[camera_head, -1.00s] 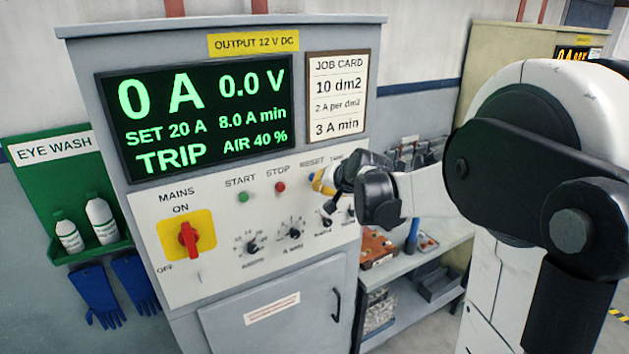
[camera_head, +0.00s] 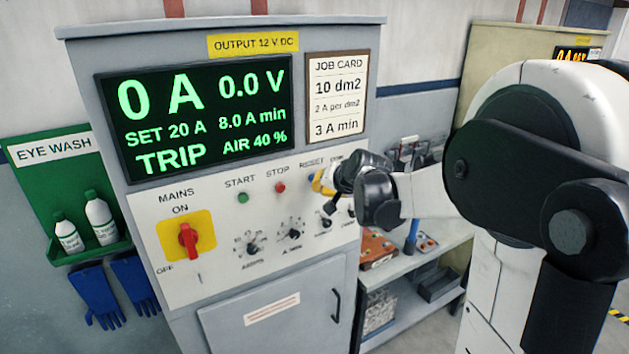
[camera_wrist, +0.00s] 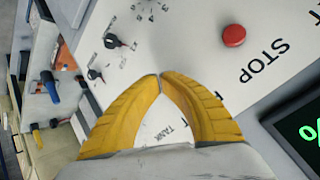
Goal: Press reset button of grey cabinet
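The grey cabinet (camera_head: 180,45) stands in front of me with its display (camera_head: 197,118) reading TRIP, 0 A and 0.0 V. On its white panel (camera_head: 215,215), a bit of the blue reset button (camera_head: 311,178) shows under the RESET label (camera_head: 311,163). My gripper (camera_head: 318,184) is at that button, partly covering it; I cannot tell whether it touches. In the wrist view, my gripper's yellow fingertips (camera_wrist: 161,76) meet with nothing visible between them. The reset button is hidden there, and the red stop button (camera_wrist: 233,36) is clear to the upper right.
Beside it are the green start button (camera_head: 243,198), the red stop button (camera_head: 280,187) and several black knobs below. The red mains switch (camera_head: 188,238) is on the left. A bench (camera_head: 420,260) with tools stands to the right.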

